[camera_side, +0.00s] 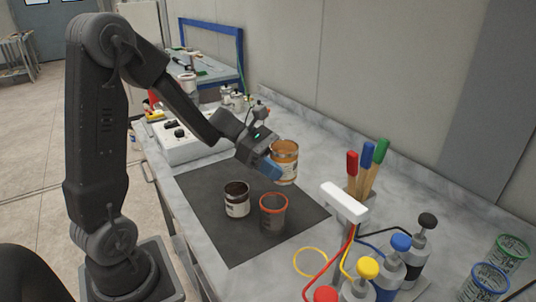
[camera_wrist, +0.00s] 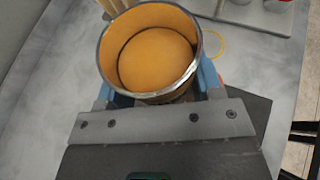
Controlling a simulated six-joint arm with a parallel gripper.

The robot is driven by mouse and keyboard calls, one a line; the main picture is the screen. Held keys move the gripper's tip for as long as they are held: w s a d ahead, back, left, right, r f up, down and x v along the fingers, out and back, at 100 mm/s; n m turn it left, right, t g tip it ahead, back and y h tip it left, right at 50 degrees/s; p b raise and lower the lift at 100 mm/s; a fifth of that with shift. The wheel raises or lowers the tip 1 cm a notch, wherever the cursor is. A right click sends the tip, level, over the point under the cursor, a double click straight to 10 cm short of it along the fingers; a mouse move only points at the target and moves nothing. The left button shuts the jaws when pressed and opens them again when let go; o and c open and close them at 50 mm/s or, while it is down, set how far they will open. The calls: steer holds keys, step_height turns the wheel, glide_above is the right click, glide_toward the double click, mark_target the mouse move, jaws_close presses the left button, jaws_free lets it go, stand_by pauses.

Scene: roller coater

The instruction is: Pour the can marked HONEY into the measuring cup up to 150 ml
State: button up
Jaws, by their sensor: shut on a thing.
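My gripper (camera_side: 272,167) has blue fingers and is shut on a can (camera_side: 285,163) with amber contents and a pale label that I cannot read. The can looks about upright, at the far right part of the dark mat. In the wrist view the can (camera_wrist: 150,50) is seen from above, its amber surface level inside the metal rim, with the blue fingers on both sides. A clear measuring cup (camera_side: 273,214) with an orange rim stands on the mat, nearer the camera than the held can. Its marks are too small to read.
A second can (camera_side: 237,199) with dark contents stands left of the cup on the dark mat (camera_side: 215,225). A white holder (camera_side: 343,202), colour-handled tools (camera_side: 366,165) and pump bottles (camera_side: 392,265) stand to the right. Green-rimmed (camera_side: 508,254) and blue-rimmed (camera_side: 487,283) cups are at lower right.

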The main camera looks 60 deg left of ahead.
steer(key=shift+w+a+m+t+y, duration=0.15)
steer(key=shift+w+m+t, duration=0.15)
steer(key=shift+m, duration=0.25)
steer(key=shift+w+m+t+y, duration=0.2)
steer(key=shift+m+t, duration=0.2)
steer(key=shift+m, duration=0.15)
steer(key=shift+w+a+f+m+t, duration=0.15)
steer(key=shift+f+m+t, duration=0.2)
steer(key=shift+f, duration=0.55)
steer(key=shift+w+f+m+t, duration=0.15)
steer(key=shift+f+m, duration=0.3)
steer(key=shift+f, duration=0.5)
steer(key=shift+w+a+f+m+t+y, duration=0.1)
steer(key=shift+f+m+t+y, duration=0.2)
steer(key=shift+f+m, duration=0.15)
steer(key=shift+w+m+t, duration=0.1)
steer(key=shift+m+t, duration=0.4)
steer(key=shift+m, duration=0.25)
steer(key=shift+m, duration=0.3)
stand_by(0.5)
